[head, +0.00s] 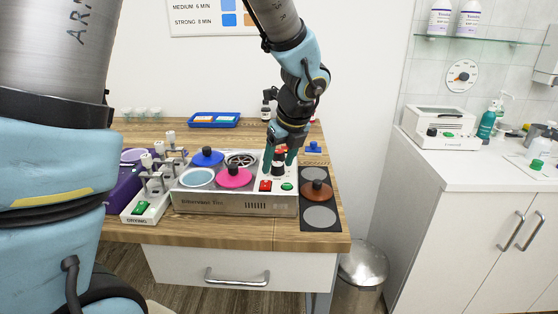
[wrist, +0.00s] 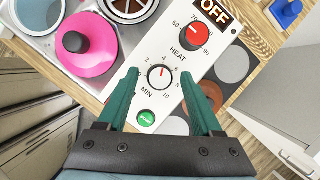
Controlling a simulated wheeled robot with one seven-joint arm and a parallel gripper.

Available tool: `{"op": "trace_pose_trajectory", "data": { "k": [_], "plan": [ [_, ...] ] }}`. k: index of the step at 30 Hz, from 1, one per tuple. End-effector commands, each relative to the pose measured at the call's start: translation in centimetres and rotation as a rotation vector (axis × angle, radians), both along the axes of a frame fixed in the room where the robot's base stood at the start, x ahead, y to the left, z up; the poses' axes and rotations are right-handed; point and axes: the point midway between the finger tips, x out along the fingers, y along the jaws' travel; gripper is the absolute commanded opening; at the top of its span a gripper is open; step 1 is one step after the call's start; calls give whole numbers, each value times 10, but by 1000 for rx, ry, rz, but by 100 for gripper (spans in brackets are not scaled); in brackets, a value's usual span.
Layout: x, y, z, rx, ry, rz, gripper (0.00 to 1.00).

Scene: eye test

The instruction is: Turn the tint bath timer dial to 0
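The tint bath (head: 235,203) is a metal unit with a white control panel (wrist: 128,92). On the panel, the timer dial (wrist: 160,78) is a small round knob marked MIN, with numbers from 2 to 10 around it. In the head view, my gripper (head: 279,160) is over the panel and partly hides the dials. Whether the fingertips reach the dial's height is unclear.
A red HEAT dial (wrist: 194,35) sits just beyond the timer dial, by a display reading OFF (wrist: 214,10). A green button (wrist: 147,118) is on the near side. A pink lid (head: 234,178) with a black knob is left. A brown lid (head: 316,191) is right.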

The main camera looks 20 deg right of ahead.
Motion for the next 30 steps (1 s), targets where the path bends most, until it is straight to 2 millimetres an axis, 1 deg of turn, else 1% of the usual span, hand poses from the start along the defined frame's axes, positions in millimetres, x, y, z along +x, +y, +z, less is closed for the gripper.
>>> {"op": "trace_pose_trajectory", "data": {
  "k": [1,2,17,25,30],
  "plan": [
    [0,0,0,0,0,0,60],
    [0,0,0,0,0,0,56],
    [0,0,0,0,0,0,0],
    [0,0,0,0,0,4,0],
    [0,0,1,2,0,40,0]
  ]
}}
